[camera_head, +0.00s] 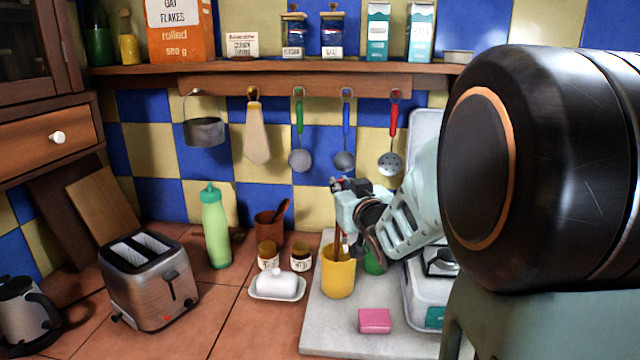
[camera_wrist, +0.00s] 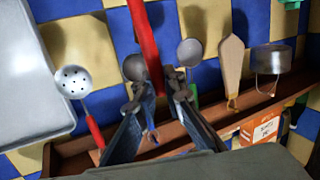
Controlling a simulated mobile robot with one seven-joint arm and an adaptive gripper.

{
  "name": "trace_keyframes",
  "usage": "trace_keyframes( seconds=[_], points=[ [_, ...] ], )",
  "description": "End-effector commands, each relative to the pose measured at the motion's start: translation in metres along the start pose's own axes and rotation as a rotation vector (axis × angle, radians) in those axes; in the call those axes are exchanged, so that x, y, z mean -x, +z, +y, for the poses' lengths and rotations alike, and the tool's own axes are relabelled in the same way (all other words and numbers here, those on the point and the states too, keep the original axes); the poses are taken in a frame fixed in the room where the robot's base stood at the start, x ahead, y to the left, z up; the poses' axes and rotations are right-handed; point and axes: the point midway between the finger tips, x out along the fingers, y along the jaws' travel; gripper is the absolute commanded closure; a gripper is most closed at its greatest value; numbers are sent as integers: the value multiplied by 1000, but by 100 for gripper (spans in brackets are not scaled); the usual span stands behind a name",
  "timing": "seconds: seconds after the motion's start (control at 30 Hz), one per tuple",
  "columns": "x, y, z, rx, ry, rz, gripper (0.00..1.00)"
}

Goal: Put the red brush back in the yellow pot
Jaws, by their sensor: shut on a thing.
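The yellow pot (camera_head: 338,278) stands on the pale board at the centre right, with a brown stick (camera_head: 338,243) rising at its mouth. My gripper (camera_head: 346,190) is above the pot. In the wrist view my gripper (camera_wrist: 158,92) is shut on the red brush (camera_wrist: 143,38), whose red length runs from between the fingers to the top edge. In the head view the brush is mostly hidden by the gripper. A small red and pale bit shows just above the pot's rim. I cannot tell whether the brush's lower end is inside the pot.
A green pot (camera_head: 375,262) is close behind the yellow pot. A pink sponge (camera_head: 374,320) lies in front on the board (camera_head: 325,335). A white butter dish (camera_head: 277,285) and small jars stand to the left. Utensils hang on the wall behind, including a red-handled skimmer (camera_head: 391,150).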

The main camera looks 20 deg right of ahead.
Motion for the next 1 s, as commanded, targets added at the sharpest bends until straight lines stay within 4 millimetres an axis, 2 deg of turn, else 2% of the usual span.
trace_keyframes(
  seconds=[0.03, 0.7, 1.0],
  points=[
    [-1, 8, -1, 0, 0, 1, 100],
    [-6, 61, -5, 0, 0, 0, 100],
    [-8, 76, -6, 0, 0, 1, 100]
  ],
)
